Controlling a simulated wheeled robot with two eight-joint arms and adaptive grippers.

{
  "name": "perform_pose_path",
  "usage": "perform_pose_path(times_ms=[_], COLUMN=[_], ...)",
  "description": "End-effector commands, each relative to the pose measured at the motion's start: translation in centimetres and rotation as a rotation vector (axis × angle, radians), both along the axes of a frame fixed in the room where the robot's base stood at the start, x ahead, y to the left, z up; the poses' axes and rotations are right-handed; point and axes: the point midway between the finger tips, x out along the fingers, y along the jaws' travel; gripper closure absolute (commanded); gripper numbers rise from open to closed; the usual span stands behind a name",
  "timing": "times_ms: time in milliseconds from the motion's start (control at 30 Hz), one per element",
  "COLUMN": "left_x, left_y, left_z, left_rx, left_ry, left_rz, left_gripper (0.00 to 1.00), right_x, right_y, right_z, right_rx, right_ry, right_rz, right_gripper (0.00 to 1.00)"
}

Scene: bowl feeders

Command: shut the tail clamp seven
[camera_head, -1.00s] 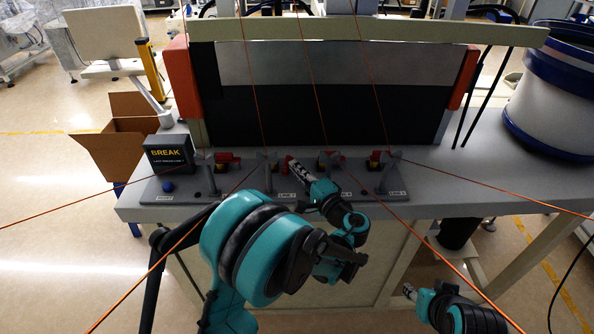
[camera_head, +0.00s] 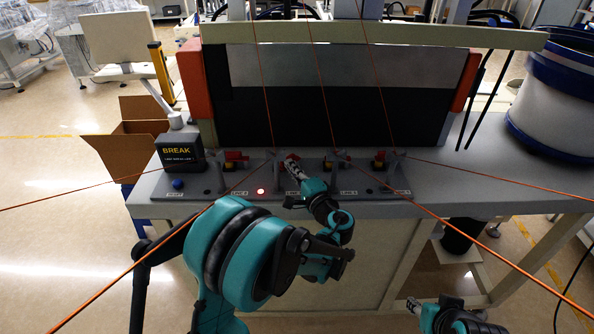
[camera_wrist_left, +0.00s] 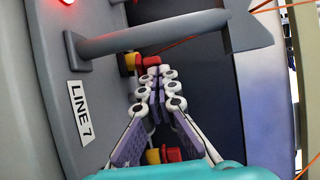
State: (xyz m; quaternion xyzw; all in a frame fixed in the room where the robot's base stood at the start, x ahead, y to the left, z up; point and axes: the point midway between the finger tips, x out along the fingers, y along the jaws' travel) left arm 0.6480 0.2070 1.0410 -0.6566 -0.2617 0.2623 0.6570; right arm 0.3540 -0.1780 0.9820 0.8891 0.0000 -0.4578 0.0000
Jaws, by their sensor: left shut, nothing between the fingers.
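My left gripper (camera_head: 291,165) is shut and empty. It reaches over the bench plate from the front, with its fingertips at a red and yellow clamp just right of a grey post (camera_head: 275,172). In the left wrist view, the closed fingers (camera_wrist_left: 155,65) point at that red and yellow clamp (camera_wrist_left: 148,62), beside the LINE 7 label (camera_wrist_left: 80,112). The fingers partly hide the clamp; I cannot tell whether they touch it or whether it is shut. My right gripper (camera_head: 412,304) is low at the right, away from the bench; its jaws are too small to read.
Other red clamps stand left (camera_head: 236,157) and right (camera_head: 380,160) along the plate. A red lamp (camera_head: 261,191) is lit. Orange lines cross the workspace. A black BREAK box (camera_head: 179,153) stands at left. The bench right of the plate (camera_head: 470,180) is clear.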

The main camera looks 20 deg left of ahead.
Motion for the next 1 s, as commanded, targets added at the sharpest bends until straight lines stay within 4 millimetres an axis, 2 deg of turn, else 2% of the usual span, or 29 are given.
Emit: perform_pose_path(times_ms=[500, 1000], left_x=[0.5, 1.3], left_y=[3.3, 4.6], left_z=[0.0, 0.0], left_rx=[0.000, 0.000], left_ry=[0.000, 0.000], left_rz=[0.002, 0.001], left_gripper=[1.00, 1.00], right_x=[0.0, 0.0], right_y=[0.0, 0.0], right_z=[-0.8, -1.0], right_rx=[0.000, 0.000], right_ry=[0.000, 0.000], right_rz=[0.000, 0.000], right_gripper=[0.60, 0.60])
